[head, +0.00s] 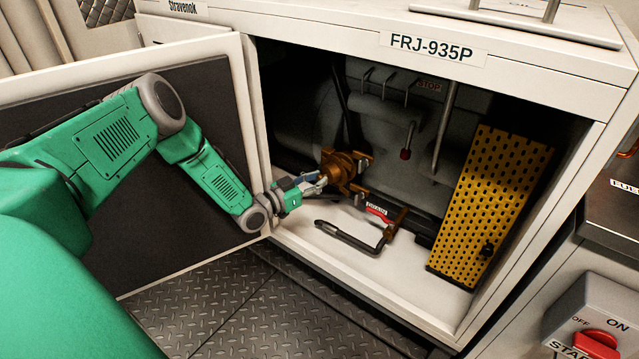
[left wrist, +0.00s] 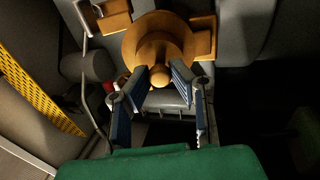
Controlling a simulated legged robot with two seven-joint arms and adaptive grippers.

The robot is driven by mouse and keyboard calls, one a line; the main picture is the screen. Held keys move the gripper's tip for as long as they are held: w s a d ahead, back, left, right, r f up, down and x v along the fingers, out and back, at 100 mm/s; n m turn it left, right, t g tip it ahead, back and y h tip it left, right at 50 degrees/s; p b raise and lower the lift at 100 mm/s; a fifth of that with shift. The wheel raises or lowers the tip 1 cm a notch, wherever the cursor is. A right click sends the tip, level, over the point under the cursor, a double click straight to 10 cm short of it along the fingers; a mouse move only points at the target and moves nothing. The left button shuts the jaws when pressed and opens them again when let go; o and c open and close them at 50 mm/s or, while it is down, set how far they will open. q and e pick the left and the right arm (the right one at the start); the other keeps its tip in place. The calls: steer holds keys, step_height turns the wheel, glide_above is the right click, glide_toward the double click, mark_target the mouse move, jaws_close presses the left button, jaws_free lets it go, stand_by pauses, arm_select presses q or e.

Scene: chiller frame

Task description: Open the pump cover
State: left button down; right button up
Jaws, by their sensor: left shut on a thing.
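The pump cover (head: 340,166) looks like a round orange-brown metal piece with lugs, inside the open white cabinet. In the left wrist view the cover (left wrist: 150,40) shows as a disc with a small round knob (left wrist: 159,77) at its centre. My left gripper (head: 323,182) reaches into the cabinet from the left, facing the cover. In the left wrist view its two blue-padded fingers (left wrist: 161,80) are shut on the knob, one on each side. The cover appears seated on the grey pump housing. My right gripper does not show.
The cabinet door (head: 215,60) stands open at the left, beside my arm. A perforated yellow panel (head: 497,200) leans inside at the right.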

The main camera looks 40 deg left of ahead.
arm_select(q)
steer(key=shift+s+d, duration=0.1)
steer(key=shift+d, duration=0.05)
steer(key=c, duration=1.4)
jaws_free()
steer(key=shift+c, duration=0.2)
steer(key=v, duration=0.7)
steer(key=shift+s+a, duration=0.25)
